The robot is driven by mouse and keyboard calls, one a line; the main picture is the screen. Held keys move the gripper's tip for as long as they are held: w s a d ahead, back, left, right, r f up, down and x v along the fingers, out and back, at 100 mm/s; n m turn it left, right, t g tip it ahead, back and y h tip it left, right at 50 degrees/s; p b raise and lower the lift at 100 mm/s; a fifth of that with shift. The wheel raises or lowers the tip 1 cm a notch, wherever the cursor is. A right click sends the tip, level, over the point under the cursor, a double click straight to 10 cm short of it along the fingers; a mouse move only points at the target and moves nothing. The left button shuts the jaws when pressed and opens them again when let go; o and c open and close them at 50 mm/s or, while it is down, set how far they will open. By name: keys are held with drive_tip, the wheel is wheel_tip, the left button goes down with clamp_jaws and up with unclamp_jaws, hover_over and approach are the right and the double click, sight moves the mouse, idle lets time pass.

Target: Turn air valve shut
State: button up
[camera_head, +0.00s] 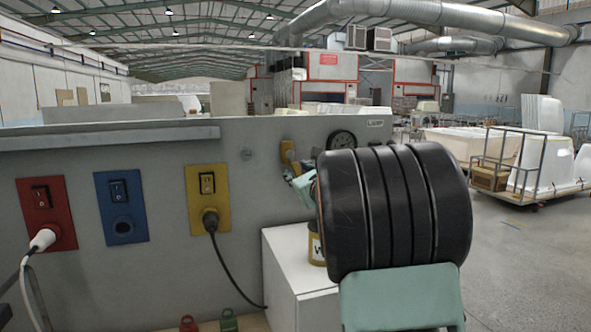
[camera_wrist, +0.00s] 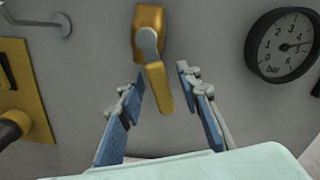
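The air valve (camera_wrist: 149,20) is a yellow fitting on the grey panel with a grey pivot. Its yellow lever (camera_wrist: 159,88) points down, slightly to the right, in the wrist view. The valve also shows in the head view (camera_head: 288,152), just left of the gauge, its lower part hidden by my arm. My gripper (camera_wrist: 161,75) is open, with blue-padded fingers on either side of the lever. The lever's lower end appears between the fingertips, with gaps on both sides; I cannot tell the depth. In the head view, my gripper (camera_head: 301,184) is mostly hidden behind my black wrist.
A round bar gauge (camera_wrist: 284,45) sits right of the valve. A white box (camera_head: 285,265) and a yellow-labelled container (camera_head: 316,249) stand below my gripper.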

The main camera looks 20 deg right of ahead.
drive_tip(key=shift+c, duration=0.7)
clamp_jaws()
drive_tip(key=shift+d+f+b, duration=0.1)
drive_tip(key=shift+b, duration=0.45)
drive_tip(key=n+b, duration=0.2)
drive_tip(key=b, duration=0.1)
drive_tip(key=shift+d, duration=0.3)
drive_tip(key=n+b, duration=0.1)
drive_tip(key=b, duration=0.1)
drive_tip(key=d+n+b, duration=0.1)
drive_tip(key=b, duration=0.1)
drive_tip(key=shift+r+n, duration=0.35)
drive_tip(key=shift+n, duration=0.05)
drive_tip(key=r+n+b, duration=0.1)
drive_tip(key=n+b, duration=0.1)
drive_tip(key=d+r+n+b, duration=0.1)
drive_tip(key=n+b, duration=0.1)
drive_tip(key=shift+d+r+n+b, duration=0.1)
drive_tip(key=shift+r+n+b, duration=0.55)
drive_tip(key=shift+n, duration=0.55)
drive_tip(key=shift+d+r+n+b, duration=0.1)
drive_tip(key=shift+r+n+b, duration=0.5)
drive_tip(key=shift+n, duration=0.6)
drive_tip(key=shift+f, duration=0.1)
